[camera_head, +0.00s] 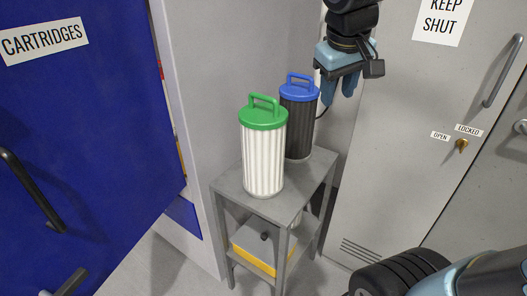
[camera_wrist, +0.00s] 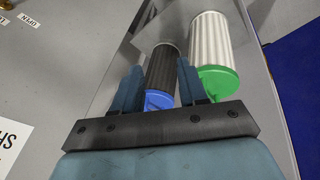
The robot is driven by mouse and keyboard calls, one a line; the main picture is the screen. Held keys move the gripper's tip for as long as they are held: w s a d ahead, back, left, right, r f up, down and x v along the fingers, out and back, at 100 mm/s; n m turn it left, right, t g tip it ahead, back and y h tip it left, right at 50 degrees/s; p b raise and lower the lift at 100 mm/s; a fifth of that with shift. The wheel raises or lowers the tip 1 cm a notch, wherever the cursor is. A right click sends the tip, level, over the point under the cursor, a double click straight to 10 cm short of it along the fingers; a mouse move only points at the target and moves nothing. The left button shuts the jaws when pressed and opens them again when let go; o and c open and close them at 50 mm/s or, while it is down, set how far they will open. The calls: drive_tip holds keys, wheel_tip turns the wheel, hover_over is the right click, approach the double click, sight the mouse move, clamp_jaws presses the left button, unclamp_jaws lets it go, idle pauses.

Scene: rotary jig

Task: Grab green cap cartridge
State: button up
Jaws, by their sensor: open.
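The green cap cartridge (camera_head: 263,150) has a white pleated body and a green cap with a loop handle. It stands upright on the front part of a small grey table (camera_head: 228,187). It also shows in the wrist view (camera_wrist: 212,50) at upper right, beyond the right finger, its handle mostly hidden. A blue cap cartridge (camera_head: 299,122) with a dark pleated body stands behind it to the right. My gripper (camera_head: 341,98) is open and empty, above and to the right of both cartridges. In the wrist view the blue cap (camera_wrist: 158,100) appears between my fingers (camera_wrist: 156,90).
A blue door labelled CARTRIDGES (camera_head: 90,110) stands at left. A grey cabinet door (camera_head: 400,150) with a handle and brass lock is at right, close behind my gripper. A yellow and grey box (camera_head: 258,252) sits on the table's lower shelf. Space above the cartridges is clear.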

drive_tip(key=w+a+r+n+h, duration=0.1)
drive_tip(key=w+a+r+n, duration=0.15)
drive_tip(key=w+a, duration=0.5)
drive_tip(key=n+h, duration=0.2)
drive_tip(key=n, duration=0.1)
approach(263, 97)
drive_tip(key=shift+t, duration=0.4)
drive_tip(key=x, duration=1)
drive_tip(key=shift+s+d+f, duration=0.1)
drive_tip(key=shift+d+f, duration=0.05)
drive_tip(key=shift+f, duration=0.3)
clamp_jaws()
